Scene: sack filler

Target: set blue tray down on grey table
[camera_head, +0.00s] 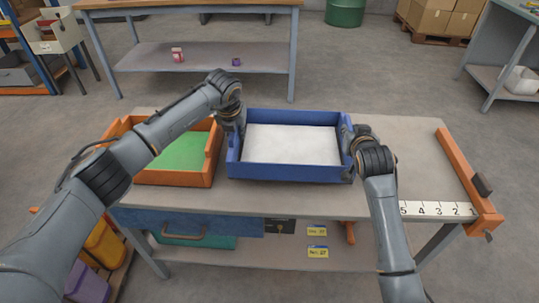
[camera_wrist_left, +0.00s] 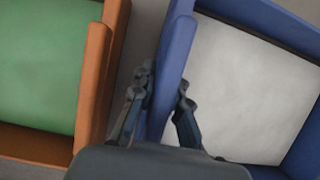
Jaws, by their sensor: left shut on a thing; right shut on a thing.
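The blue tray (camera_head: 290,172) has a pale, whitish floor inside and is over the middle of the grey table (camera_head: 385,128). I cannot tell whether its underside touches the tabletop. My left gripper (camera_head: 237,126) is shut on the tray's left wall. In the left wrist view its fingers (camera_wrist_left: 162,105) straddle the blue wall (camera_wrist_left: 172,75), one on each side. My right gripper (camera_head: 350,148) is shut on the tray's right wall, its fingertips partly hidden by the wrist.
An orange tray (camera_head: 180,178) with a green floor stands close on the left, partly behind my left arm. An orange bar (camera_head: 465,180) and a numbered strip (camera_head: 437,209) lie at the table's right end. Bare tabletop shows right of the blue tray.

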